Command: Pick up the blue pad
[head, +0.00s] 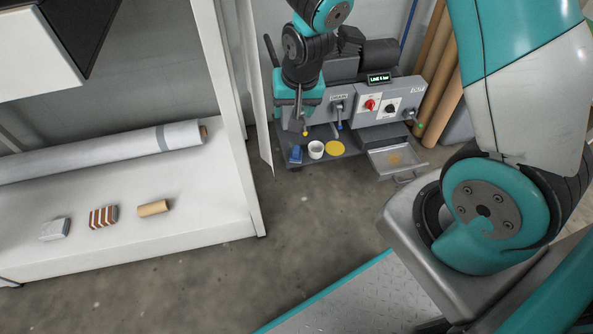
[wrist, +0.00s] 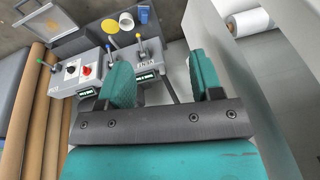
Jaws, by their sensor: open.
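The blue pad (head: 295,155) lies at the left end of the dark low shelf at the front of the grey press. It also shows near the top of the wrist view (wrist: 144,14), beyond the fingers. My gripper (head: 298,108) is above the pad in the head picture, in front of the press's left side. In the wrist view my gripper (wrist: 164,72) has its two teal fingers wide apart with nothing held between them. It is apart from the pad.
A white cup (head: 316,150) and a yellow disc (head: 335,148) sit right of the pad. Levers, including a yellow-tipped one (head: 305,132), stick out above. An open drawer (head: 398,172) is to the right. A white shelf unit (head: 215,205) stands left; the floor between is clear.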

